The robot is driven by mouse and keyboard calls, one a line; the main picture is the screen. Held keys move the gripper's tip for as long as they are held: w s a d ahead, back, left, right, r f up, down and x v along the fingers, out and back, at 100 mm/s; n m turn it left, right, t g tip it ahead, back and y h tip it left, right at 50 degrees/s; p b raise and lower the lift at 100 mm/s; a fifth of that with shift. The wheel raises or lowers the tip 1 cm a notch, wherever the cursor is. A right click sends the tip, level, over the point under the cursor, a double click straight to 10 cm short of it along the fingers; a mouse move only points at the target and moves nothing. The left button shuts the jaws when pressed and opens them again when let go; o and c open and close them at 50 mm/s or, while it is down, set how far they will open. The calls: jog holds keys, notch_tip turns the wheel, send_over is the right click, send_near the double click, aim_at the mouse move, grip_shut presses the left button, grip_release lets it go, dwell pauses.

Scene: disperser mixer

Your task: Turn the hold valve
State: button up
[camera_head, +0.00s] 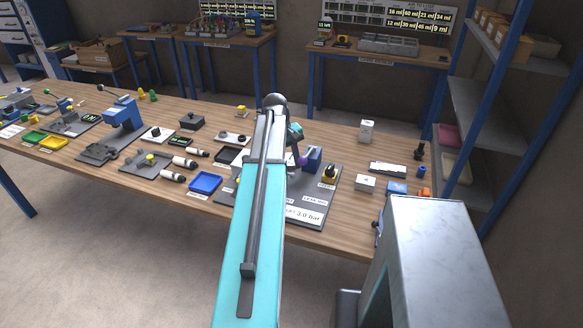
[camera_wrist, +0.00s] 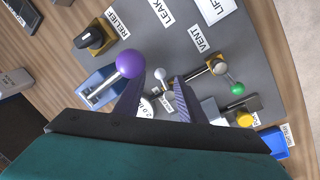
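In the wrist view, my gripper (camera_wrist: 158,98) is open over a grey panel (camera_wrist: 268,62), its two dark fingers apart. A small lever with a pale grey ball (camera_wrist: 160,73) shows just beyond the gap. A purple ball lever (camera_wrist: 129,64) on a blue block (camera_wrist: 97,86) stands beside the left finger. A green ball lever (camera_wrist: 237,89) with a brass-coloured hub (camera_wrist: 219,68) is to the right, near the VENT label (camera_wrist: 202,38). I cannot read a HOLD label; small labels between the fingers are partly hidden. In the head view, my arm covers much of the panel (camera_head: 322,199).
A black knob on a yellow base (camera_wrist: 93,40) stands by the RELIEF label (camera_wrist: 117,24). A yellow knob (camera_wrist: 244,119) lies to the right. In the head view, a blue tray (camera_head: 205,182) is left of the panel and small boxes (camera_head: 366,184) are right.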

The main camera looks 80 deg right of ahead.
jog(key=shift+s+d+f+p, duration=0.1)
jog(key=shift+f+p, duration=0.05)
jog(key=shift+f, duration=0.6)
jog(key=shift+s+d+f+p, duration=0.1)
jog(key=shift+f+p, duration=0.05)
jog(key=shift+f, duration=0.55)
jog(key=shift+c, duration=0.4)
grip_shut()
jog(key=shift+s+d+r, duration=0.1)
jog(key=shift+d+r, duration=0.1)
jog(key=shift+d, duration=0.05)
jog(key=shift+a, duration=0.15)
